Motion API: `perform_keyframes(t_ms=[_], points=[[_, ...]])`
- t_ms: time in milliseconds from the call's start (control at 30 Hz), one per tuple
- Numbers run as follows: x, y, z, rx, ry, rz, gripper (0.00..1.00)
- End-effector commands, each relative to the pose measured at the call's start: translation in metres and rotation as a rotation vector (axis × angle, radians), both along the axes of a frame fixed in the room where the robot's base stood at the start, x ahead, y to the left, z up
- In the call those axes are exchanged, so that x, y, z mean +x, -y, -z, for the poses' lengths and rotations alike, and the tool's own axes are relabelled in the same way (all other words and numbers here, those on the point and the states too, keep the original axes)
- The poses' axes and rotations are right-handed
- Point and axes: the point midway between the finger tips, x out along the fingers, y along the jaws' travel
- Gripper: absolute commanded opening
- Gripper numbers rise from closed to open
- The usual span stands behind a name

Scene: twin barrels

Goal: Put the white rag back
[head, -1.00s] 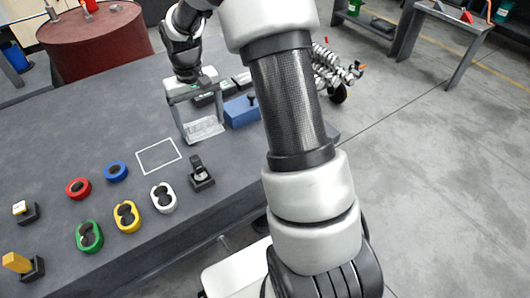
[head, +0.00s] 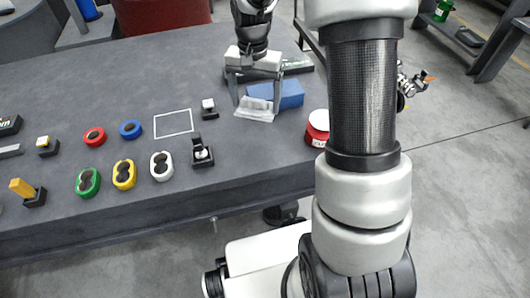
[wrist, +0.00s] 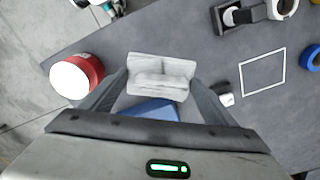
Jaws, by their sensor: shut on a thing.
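The white rag (head: 254,108) is a crumpled pale cloth between the two fingers of my gripper (head: 256,104). The wrist view shows the rag (wrist: 160,76) spanning the gap between the fingertips, with my gripper (wrist: 161,88) shut on it. My gripper points down over the table, in front of a blue block (head: 288,95). I cannot tell whether the rag touches the table. A white outlined rectangle (head: 174,123) on the table lies left of the rag, bare inside. It also shows in the wrist view (wrist: 262,73).
A red can with a white top (head: 318,128) stands right of the rag. A small black fixture (head: 209,110) is between outline and gripper; another (head: 202,154) is nearer the front. Coloured oval and round pieces (head: 124,174) stand at left.

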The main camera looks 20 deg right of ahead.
Motion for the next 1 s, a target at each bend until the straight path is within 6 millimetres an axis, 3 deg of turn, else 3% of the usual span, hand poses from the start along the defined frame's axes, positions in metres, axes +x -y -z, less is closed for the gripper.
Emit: perform_keyframes(t_ms=[200,400,567,800,1000], points=[[-0.028,-0.001,0.013,0.000,0.007,0.562,0.63],[-0.045,0.000,0.017,0.004,0.006,0.913,0.63],[-0.051,0.000,0.024,0.005,0.003,1.026,0.63],[-0.051,0.000,0.068,0.005,0.003,1.038,0.63],[-0.051,0.000,0.083,0.006,0.005,1.038,0.63]])
